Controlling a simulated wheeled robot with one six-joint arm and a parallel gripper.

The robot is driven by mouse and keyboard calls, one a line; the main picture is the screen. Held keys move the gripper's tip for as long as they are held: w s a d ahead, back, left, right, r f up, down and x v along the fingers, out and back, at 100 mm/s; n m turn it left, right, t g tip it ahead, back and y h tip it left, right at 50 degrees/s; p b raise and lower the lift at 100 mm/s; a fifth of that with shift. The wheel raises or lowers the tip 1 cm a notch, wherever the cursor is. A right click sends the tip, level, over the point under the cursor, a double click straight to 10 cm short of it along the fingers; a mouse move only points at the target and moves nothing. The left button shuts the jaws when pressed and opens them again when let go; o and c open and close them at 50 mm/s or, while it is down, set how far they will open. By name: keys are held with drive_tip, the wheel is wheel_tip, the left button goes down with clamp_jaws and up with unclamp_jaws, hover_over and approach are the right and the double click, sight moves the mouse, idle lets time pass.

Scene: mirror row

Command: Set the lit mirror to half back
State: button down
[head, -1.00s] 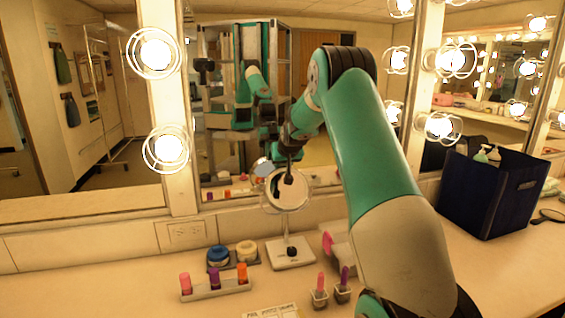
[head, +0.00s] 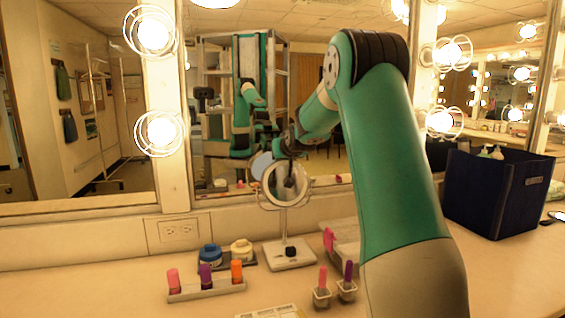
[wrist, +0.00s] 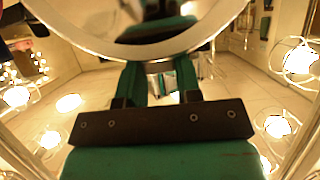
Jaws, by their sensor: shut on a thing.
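The small round mirror (head: 270,186) with a pale ring stands upright on a thin post and a square white base (head: 290,256) on the counter. My gripper (head: 288,162) is at the mirror's upper rim, shut on it. The arm reaches in from the right, and the fingertips are small and hard to make out in the head view. In the wrist view the mirror's ring (wrist: 165,48) fills the top, with the two fingers of my gripper (wrist: 160,70) at its edge. The exact tilt of the mirror is hard to judge.
A lipstick holder (head: 207,289) and jars (head: 210,254) stand left of the base. Two small pots with lipsticks (head: 322,296) and a pink item (head: 329,240) are near it. A dark blue bin (head: 496,195) is at the right. A large wall mirror (head: 225,165) is behind.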

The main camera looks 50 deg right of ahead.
drive_tip(key=c, duration=0.8)
unclamp_jaws()
drive_tip(key=shift+s+r, duration=0.1)
drive_tip(key=b+v, duration=0.2)
drive_tip(key=v, duration=1.5)
drive_tip(key=shift+a, duration=0.25)
drive_tip(key=s+a+f+n+g+y+p, duration=0.1)
drive_tip(key=a+f+n+g+y+p, duration=0.2)
drive_tip(key=a, duration=1.1)
drive_tip(key=s+a+f+n+g+y+p, duration=0.15)
drive_tip(key=a+n+y+p, duration=0.35)
drive_tip(key=a, duration=0.9)
drive_tip(key=s+a+f+n+g+y, duration=0.1)
drive_tip(key=s+a+n+g, duration=0.1)
drive_tip(key=s+a, duration=0.4)
drive_tip(key=s+a+f+n+g+y+p, duration=0.1)
drive_tip(key=s+a+f+n+g, duration=0.1)
drive_tip(key=s+a, duration=0.5)
drive_tip(key=s+n+g, duration=0.1)
drive_tip(key=s+g, duration=0.1)
drive_tip(key=s, duration=0.2)
drive_tip(key=shift+s+a+g+y, duration=0.25)
drive_tip(key=shift+s+g+y, duration=0.1)
drive_tip(key=shift+s+y, duration=0.05)
